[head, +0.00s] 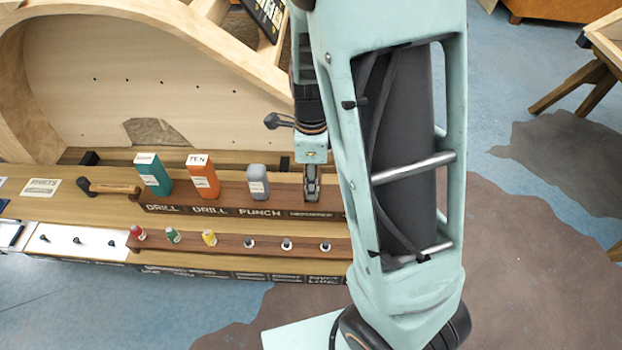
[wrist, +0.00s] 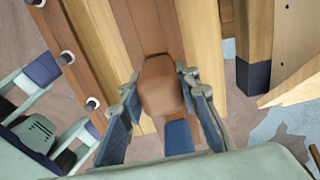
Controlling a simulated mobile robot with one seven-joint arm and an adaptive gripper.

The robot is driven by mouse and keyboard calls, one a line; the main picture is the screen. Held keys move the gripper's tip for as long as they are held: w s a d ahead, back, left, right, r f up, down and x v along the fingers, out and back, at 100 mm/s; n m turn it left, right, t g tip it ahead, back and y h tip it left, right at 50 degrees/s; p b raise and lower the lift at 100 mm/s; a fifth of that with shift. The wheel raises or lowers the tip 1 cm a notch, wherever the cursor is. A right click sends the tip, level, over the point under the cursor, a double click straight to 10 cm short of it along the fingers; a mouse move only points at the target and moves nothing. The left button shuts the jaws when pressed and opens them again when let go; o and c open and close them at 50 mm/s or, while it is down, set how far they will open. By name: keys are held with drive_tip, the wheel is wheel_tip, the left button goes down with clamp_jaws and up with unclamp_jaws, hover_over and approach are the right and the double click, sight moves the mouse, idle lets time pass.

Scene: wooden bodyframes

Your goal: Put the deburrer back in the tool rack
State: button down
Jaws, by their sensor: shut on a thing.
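The tool rack (head: 232,193) is a dark wooden rail on the bench, with labels along its front. My gripper (head: 312,190) points down at the rack's right part, over a small label that is hard to read, right of the punch slot. In the wrist view my gripper (wrist: 160,95) has its two fingers on either side of the deburrer (wrist: 162,85), a brown rounded body with a blue part (wrist: 178,137) near the palm. The jaws are shut on it. Its lower end is hidden, so I cannot tell whether it sits in the slot.
A green block (head: 152,174), an orange block (head: 202,177) and a grey punch (head: 258,182) stand in the rack to the left. A lower rail (head: 190,245) in front holds several small coloured pieces. A hammer (head: 108,188) lies at the left. My arm hides the rack's right end.

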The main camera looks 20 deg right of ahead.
drive_tip(key=shift+f, duration=0.1)
drive_tip(key=shift+f, duration=0.4)
drive_tip(key=c, duration=1.5)
unclamp_jaws()
drive_tip(key=shift+o, duration=0.2)
wheel_tip(320, 180, up, 13)
drive_tip(key=p, duration=0.2)
drive_tip(key=shift+p, duration=0.4)
drive_tip(key=shift+f, duration=0.1)
